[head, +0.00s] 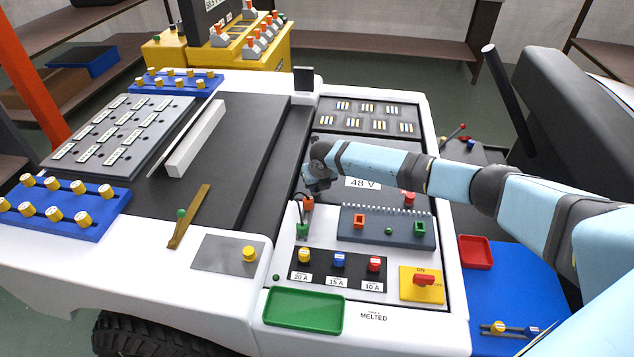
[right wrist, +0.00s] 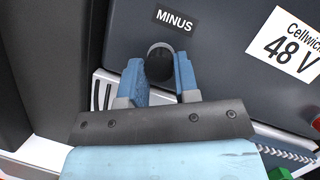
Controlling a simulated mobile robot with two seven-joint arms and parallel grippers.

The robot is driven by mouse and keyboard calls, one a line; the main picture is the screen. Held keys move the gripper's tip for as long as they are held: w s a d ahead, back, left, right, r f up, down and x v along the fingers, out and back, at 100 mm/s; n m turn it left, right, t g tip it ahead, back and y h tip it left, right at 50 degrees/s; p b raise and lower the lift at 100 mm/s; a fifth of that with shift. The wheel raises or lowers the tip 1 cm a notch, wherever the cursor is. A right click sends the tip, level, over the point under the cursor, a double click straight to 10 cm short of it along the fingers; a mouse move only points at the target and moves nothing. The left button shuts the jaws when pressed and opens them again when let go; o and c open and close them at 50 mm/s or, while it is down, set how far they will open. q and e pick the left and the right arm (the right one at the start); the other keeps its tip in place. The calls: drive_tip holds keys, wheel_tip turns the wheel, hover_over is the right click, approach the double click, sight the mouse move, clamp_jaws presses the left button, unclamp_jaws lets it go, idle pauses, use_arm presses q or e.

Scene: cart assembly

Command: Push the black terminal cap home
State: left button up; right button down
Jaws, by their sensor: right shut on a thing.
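The black terminal cap (right wrist: 159,62) shows in the right wrist view as a dark round end just below the MINUS label (right wrist: 174,20). My right gripper (right wrist: 160,80) is shut on it, with one blue finger on each side. The cap is in front of the dark surface of the 48 V battery (right wrist: 222,60); I cannot tell how deep it sits. In the head view my right gripper (head: 318,186) is at the left end of the battery, left of the 48 V label (head: 363,183), and the cap is hidden. My left gripper is not in view.
A red cap (head: 409,198) is on the battery's right side. In front are a grey board (head: 385,224) with a coiled edge, a fuse panel (head: 322,273), a yellow switch (head: 422,284) and a green tray (head: 304,310). A cable with an orange end (head: 307,203) is beside the gripper.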

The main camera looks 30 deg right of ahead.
drive_tip(key=shift+f, duration=0.4)
drive_tip(key=c, duration=0.8)
unclamp_jaws()
drive_tip(key=p+v, duration=0.1)
drive_tip(key=v, duration=1.2)
drive_tip(key=shift+s+r, duration=0.15)
drive_tip(key=shift+r, duration=0.25)
drive_tip(key=shift+f, duration=0.1)
